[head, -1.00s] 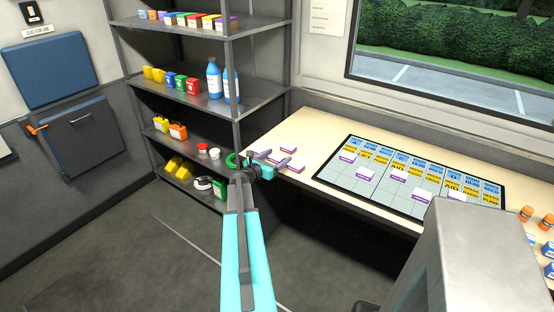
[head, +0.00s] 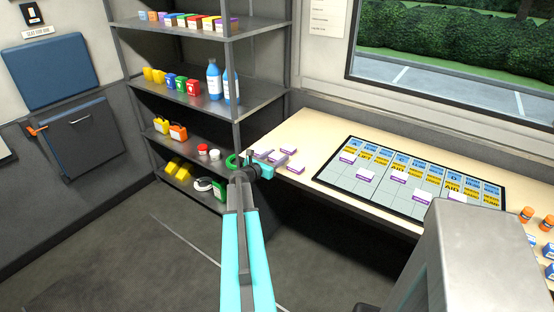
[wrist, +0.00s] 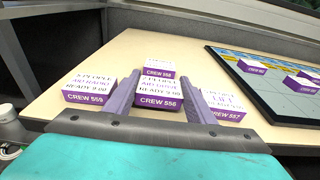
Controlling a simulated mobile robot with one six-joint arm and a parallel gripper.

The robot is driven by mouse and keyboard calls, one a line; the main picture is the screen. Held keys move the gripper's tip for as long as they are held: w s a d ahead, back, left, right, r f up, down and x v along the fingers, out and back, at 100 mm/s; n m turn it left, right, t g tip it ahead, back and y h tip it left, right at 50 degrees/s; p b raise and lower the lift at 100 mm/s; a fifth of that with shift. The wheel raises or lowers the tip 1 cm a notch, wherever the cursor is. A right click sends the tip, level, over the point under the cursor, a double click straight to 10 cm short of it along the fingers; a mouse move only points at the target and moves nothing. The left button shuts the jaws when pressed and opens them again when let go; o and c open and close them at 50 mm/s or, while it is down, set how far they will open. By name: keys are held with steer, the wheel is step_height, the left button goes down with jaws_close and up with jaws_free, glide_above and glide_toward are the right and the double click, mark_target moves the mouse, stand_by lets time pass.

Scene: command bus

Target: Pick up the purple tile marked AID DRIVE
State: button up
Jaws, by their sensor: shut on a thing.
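The purple tile with a white top reading AID DRIVE and a front reading CREW 556 (wrist: 160,95) is in the middle of the wrist view. My gripper (wrist: 161,103) is shut on it, one grey finger along each side. In the head view my gripper (head: 275,159) is at the table's left end, where the held tile is too small to tell apart. Whether the tile is clear of the table cannot be told.
Tile CREW 559 (wrist: 90,92) stands just left, CREW 557 (wrist: 225,107) just right, partly behind the right finger, and CREW 558 (wrist: 159,69) behind. A dark-framed board (head: 412,213) with tiles lies right on the table. Shelves (head: 195,104) stand at left.

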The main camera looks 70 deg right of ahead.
mark_target(277, 156)
steer(key=shift+r+b, duration=0.65)
steer(key=shift+r, duration=3.95)
